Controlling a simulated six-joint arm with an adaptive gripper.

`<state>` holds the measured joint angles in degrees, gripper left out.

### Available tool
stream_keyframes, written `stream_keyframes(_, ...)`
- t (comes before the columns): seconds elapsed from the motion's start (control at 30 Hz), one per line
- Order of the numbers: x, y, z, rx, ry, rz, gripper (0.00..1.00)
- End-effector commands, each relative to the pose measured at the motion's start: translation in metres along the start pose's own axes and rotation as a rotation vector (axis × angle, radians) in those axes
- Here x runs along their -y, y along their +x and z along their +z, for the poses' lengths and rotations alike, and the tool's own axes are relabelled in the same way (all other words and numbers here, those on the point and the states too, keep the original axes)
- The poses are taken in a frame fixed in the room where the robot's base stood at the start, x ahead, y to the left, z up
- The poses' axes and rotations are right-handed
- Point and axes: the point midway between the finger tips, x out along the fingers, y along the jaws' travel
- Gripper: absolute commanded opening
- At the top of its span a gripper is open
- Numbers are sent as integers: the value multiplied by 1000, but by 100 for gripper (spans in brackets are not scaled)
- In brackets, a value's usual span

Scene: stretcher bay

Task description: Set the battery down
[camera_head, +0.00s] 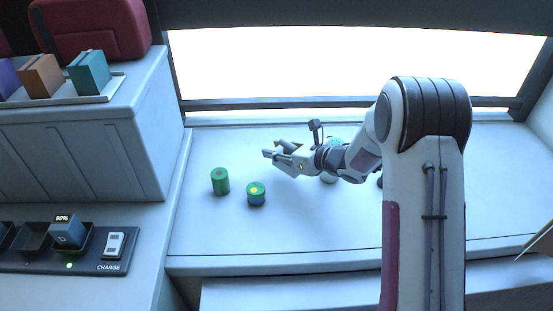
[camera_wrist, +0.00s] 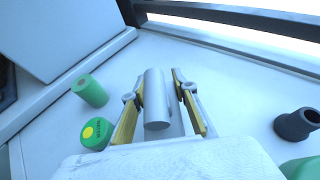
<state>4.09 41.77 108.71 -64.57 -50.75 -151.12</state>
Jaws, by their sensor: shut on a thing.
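My gripper (camera_wrist: 160,88) is shut on a plain grey cylinder (camera_wrist: 157,100), which lies lengthwise between the yellow-padded fingers in the wrist view. In the head view my gripper (camera_head: 277,150) reaches left over the pale counter (camera_head: 225,232); the cylinder is hard to make out there. I cannot tell how far the cylinder is above the counter. The cylinder bears no readable mark, so I cannot confirm that it is the battery.
A dark flask-like object (camera_wrist: 295,124) stands at the right in the wrist view. Coloured blocks (camera_head: 90,72) sit on a raised cabinet. The front counter is clear.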

Motion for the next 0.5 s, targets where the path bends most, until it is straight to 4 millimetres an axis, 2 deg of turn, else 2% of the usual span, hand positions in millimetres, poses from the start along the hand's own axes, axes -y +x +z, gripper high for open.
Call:
stream_keyframes(0.27,0,0,0,2,-1,0,0)
stream_keyframes(0.5,0,8,-18,0,0,0,0)
